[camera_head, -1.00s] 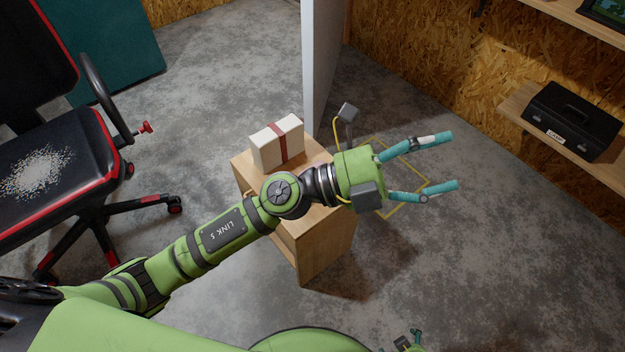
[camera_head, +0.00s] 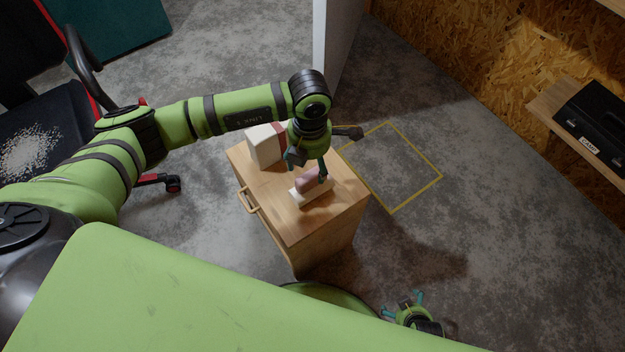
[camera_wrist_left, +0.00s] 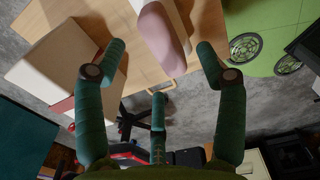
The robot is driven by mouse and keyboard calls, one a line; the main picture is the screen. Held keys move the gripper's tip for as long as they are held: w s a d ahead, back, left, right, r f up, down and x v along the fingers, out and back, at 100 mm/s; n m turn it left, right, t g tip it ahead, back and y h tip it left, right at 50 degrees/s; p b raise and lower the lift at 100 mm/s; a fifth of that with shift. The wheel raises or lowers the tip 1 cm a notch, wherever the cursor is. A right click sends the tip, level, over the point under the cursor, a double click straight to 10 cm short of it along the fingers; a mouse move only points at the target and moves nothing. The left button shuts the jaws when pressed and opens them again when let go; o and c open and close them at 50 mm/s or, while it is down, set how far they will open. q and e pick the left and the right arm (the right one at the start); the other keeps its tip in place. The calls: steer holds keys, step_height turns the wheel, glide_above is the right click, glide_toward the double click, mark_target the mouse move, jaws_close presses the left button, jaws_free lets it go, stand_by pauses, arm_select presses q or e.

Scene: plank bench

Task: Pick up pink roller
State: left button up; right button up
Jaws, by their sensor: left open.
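The pink roller (camera_head: 308,178) lies with a white piece (camera_head: 316,194) on top of the small wooden cabinet (camera_head: 335,205). My left gripper (camera_head: 308,176) points down just above it and partly hides it. In the left wrist view the pink roller (camera_wrist_left: 164,38) shows between the teal fingers of the open left gripper (camera_wrist_left: 160,55), which stand apart from it on both sides. Whether any finger touches it cannot be told. My right gripper (camera_head: 404,304) is low in the head view, away from the cabinet, its fingers spread and empty.
A white box with a red band (camera_head: 262,147) stands on the cabinet beside my left gripper. It shows close to one finger in the left wrist view (camera_wrist_left: 55,65). A black chair (camera_head: 35,150) is at left. A yellow floor outline (camera_head: 428,190) lies right of the cabinet on clear floor.

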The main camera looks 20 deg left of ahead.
mark_target(310, 171)
arm_select(q)
step_height(310, 171, down, 3)
steer(key=shift+f, duration=0.65)
jaws_close()
arm_select(e)
steer(key=shift+w+a+r, duration=0.15)
steer(key=shift+w+r, duration=0.05)
steer(key=shift+w, duration=0.25)
arm_select(q)
steer(key=shift+r, duration=0.1)
arm_select(e)
steer(key=shift+s, duration=0.15)
